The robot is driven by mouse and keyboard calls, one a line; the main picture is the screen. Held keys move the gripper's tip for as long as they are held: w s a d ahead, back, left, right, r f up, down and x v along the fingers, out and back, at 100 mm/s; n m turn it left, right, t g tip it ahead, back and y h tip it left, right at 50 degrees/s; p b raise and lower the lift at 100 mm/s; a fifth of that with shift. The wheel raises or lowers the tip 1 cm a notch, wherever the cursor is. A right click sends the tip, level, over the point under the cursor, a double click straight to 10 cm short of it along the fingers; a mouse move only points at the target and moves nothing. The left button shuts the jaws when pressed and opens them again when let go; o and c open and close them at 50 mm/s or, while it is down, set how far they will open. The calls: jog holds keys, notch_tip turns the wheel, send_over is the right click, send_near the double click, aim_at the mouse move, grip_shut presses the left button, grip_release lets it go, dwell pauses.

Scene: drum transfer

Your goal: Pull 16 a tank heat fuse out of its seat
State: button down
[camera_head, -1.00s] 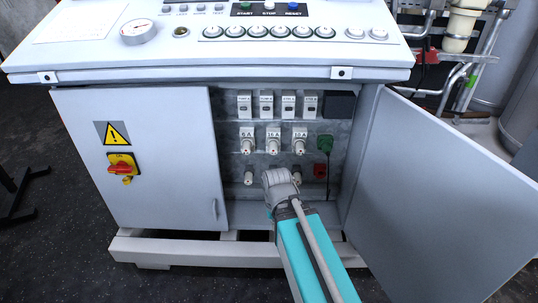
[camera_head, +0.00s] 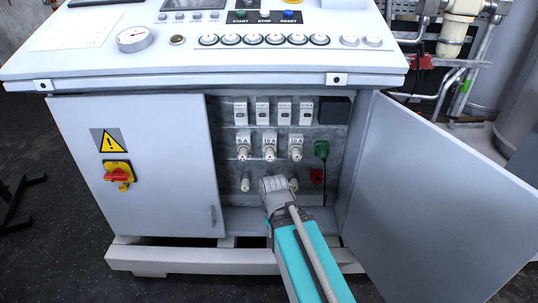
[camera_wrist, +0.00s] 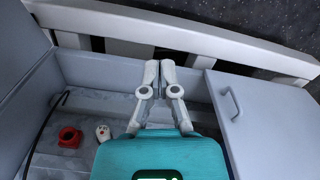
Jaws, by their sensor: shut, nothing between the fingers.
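The 16 A fuse (camera_head: 270,146) is the middle one of the labelled middle row in the open cabinet, between the 6 A fuse (camera_head: 243,146) and the 10 A fuse (camera_head: 295,147). It sits in its seat. My gripper is below it in the head view, in front of the bottom row; its fingertips are hidden there by my wrist. In the wrist view my gripper (camera_wrist: 159,68) is shut and empty, its fingers together. The 16 A fuse cannot be made out in the wrist view.
A green plug (camera_head: 321,149) with a cable and a red socket (camera_head: 316,176) are to the right. The open door (camera_head: 430,190) stands right; the closed door (camera_head: 140,170) bounds the left.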

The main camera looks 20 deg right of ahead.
notch_tip(320, 180, up, 2)
jog(key=p, duration=0.2)
jog(key=shift+r+p, duration=0.25)
jog(key=shift+p, duration=0.05)
jog(key=c, duration=1.3)
grip_release()
jog(key=shift+c, duration=0.2)
